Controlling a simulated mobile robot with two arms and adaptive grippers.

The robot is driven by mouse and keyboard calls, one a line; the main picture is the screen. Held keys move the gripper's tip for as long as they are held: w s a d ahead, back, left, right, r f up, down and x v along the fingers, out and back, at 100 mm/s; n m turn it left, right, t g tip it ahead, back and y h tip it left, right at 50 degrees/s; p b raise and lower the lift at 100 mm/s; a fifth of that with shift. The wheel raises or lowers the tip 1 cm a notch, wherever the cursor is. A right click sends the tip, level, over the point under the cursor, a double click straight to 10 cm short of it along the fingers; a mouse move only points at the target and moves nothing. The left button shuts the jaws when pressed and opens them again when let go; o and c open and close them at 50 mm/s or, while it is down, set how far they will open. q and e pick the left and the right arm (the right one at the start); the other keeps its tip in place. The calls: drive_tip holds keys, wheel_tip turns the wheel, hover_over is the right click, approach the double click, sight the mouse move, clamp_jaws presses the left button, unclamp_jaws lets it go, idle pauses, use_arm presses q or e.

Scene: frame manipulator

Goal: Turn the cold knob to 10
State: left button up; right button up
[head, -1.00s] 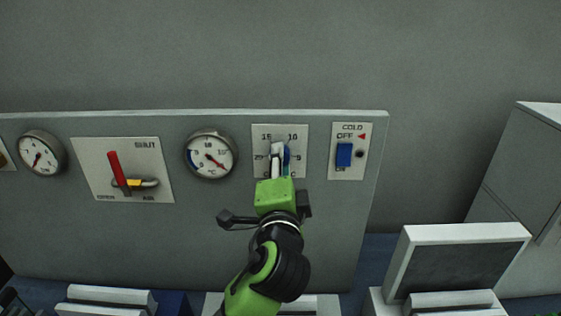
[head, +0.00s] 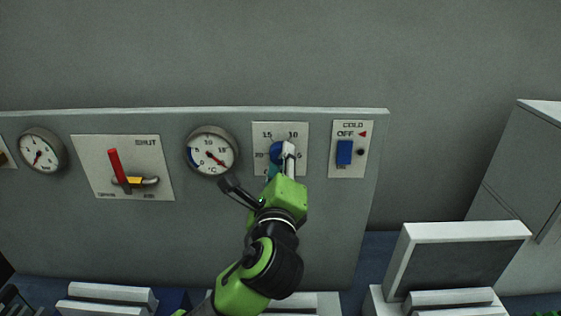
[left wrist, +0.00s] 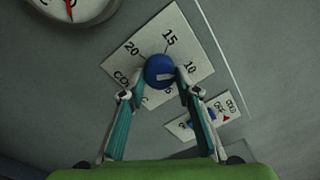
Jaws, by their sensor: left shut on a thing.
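The cold knob is a round blue knob (head: 276,152) on a white dial plate (head: 300,130) marked with numbers. In the left wrist view the knob (left wrist: 158,66) carries a short white mark on its lower right part, on the side of the "10" label; its exact reading is unclear. My left gripper (head: 282,156) is at the knob, and its two fingers (left wrist: 162,80) stand on either side of it, shut on it. One finger partly hides the plate's lower numbers. My right gripper is not in view.
A "COLD" switch plate (head: 361,130) with a blue switch (head: 344,153) sits right of the dial. A round gauge (head: 210,152) and a plate with a red lever (head: 115,165) are to the left. A white-framed box (head: 460,232) stands lower right.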

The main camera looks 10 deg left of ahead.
use_arm(q)
drive_tip(key=shift+f+m, duration=0.25)
drive_tip(key=shift+m, duration=0.25)
drive_tip(key=o, duration=0.9)
drive_tip(key=shift+o, duration=1)
drive_tip(key=shift+r, duration=0.1)
drive_tip(key=shift+s, duration=0.15)
drive_tip(key=s+d, duration=0.2)
drive_tip(key=s, duration=0.9)
drive_tip(key=shift+s, duration=0.35)
drive_tip(key=shift+f, duration=0.2)
